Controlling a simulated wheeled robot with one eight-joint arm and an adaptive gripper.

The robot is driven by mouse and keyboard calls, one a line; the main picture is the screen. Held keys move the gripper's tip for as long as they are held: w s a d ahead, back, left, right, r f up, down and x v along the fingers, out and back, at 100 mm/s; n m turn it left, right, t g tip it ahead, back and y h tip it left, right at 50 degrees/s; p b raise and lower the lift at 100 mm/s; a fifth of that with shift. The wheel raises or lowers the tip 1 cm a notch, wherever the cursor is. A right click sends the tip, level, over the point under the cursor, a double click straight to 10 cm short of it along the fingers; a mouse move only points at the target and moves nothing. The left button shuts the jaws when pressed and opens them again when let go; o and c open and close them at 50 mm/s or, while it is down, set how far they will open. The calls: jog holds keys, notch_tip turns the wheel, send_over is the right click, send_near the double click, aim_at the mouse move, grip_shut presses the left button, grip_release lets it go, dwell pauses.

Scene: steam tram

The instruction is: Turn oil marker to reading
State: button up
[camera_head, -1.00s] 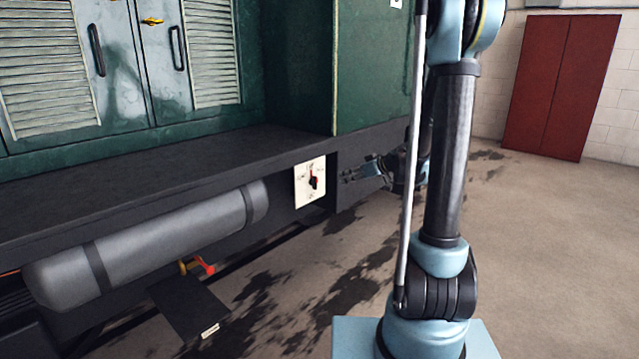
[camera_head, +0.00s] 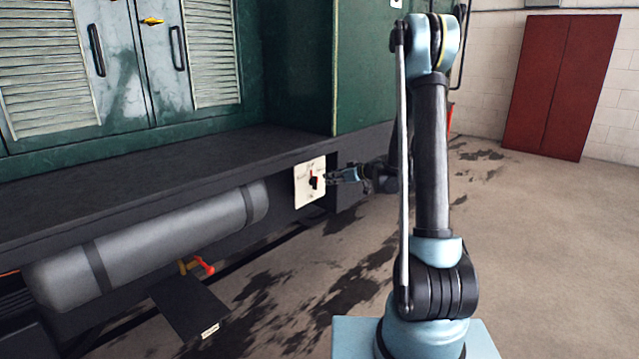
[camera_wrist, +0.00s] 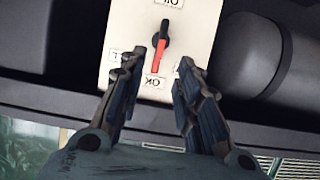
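The oil marker (camera_wrist: 160,48) is a small pointer, black at one end and red at the other, on a white plate (camera_wrist: 117,40) with printed labels. In the wrist view its red end points down toward a label reading OK. The plate also shows in the head view (camera_head: 301,196) on the dark side frame of the tram, with the marker (camera_head: 313,182) at its middle. My gripper (camera_wrist: 169,62) is open, its two fingers apart below the marker in the wrist view, with nothing between the tips. In the head view my gripper (camera_head: 330,179) is just right of the plate.
A grey cylindrical tank (camera_head: 160,240) lies left of the plate under the running board (camera_head: 150,180). A red-handled valve (camera_head: 204,266) and a dark step (camera_head: 190,308) are below it. The floor at right is open, up to a red cabinet (camera_head: 560,85).

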aim_at(317, 180)
jog(key=x, duration=0.8)
jog(key=shift+w+a+f, duration=0.1)
jog(key=shift+w+a, duration=0.15)
jog(key=shift+a, duration=0.1)
grip_shut()
jog(key=shift+d, duration=0.1)
